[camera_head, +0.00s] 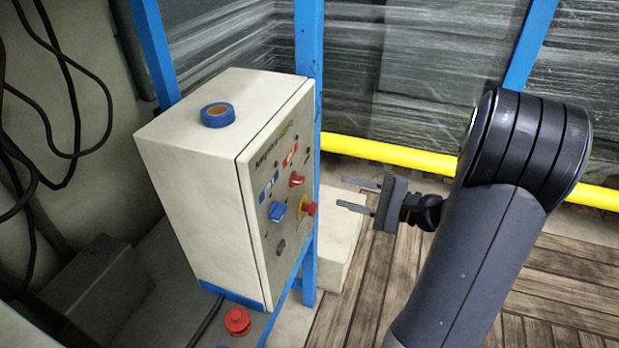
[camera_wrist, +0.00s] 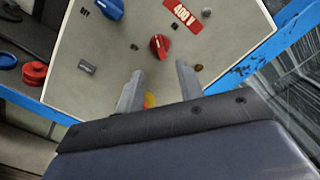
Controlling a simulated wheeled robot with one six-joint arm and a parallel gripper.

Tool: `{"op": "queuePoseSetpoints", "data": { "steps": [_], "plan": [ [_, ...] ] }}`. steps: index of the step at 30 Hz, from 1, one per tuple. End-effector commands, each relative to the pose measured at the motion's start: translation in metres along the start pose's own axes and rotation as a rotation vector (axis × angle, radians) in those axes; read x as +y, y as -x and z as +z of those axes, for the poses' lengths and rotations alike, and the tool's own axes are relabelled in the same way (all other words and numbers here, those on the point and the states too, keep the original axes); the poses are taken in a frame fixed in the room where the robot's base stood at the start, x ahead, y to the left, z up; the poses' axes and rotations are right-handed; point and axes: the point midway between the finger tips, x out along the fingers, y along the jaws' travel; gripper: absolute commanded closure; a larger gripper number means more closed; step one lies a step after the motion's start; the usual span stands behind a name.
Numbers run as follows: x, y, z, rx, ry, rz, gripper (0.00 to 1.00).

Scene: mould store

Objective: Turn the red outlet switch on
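The red outlet switch (camera_head: 296,180) is a red knob on the front panel of a cream control box (camera_head: 195,185). It also shows in the wrist view (camera_wrist: 159,47), near the red 400 V label (camera_wrist: 183,13). A blue knob (camera_head: 277,211) sits below and left of it in the head view, and also shows in the wrist view (camera_wrist: 109,9). A red button on a yellow base (camera_head: 309,209) is below right, mostly hidden between the fingers in the wrist view. My gripper (camera_head: 343,192) is open and empty, facing the panel, apart from the red switch.
A blue post (camera_head: 310,60) stands beside the box. A yellow rail (camera_head: 390,153) runs behind my gripper. A blue tape roll (camera_head: 217,115) lies on the box top, and a red round object (camera_head: 237,321) is below. Black cables (camera_head: 70,110) hang left.

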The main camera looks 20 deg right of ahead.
Motion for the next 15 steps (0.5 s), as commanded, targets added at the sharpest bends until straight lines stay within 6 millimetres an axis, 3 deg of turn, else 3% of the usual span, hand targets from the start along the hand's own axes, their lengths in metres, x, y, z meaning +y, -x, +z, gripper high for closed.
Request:
{"op": "queuePoseSetpoints", "data": {
  "steps": [9,15],
  "plan": [
    [0.001,-0.056,0.002,-0.005,-0.002,0.007,0.65],
    [0.001,-0.082,0.002,-0.004,-0.002,0.006,0.65]
  ]
}}
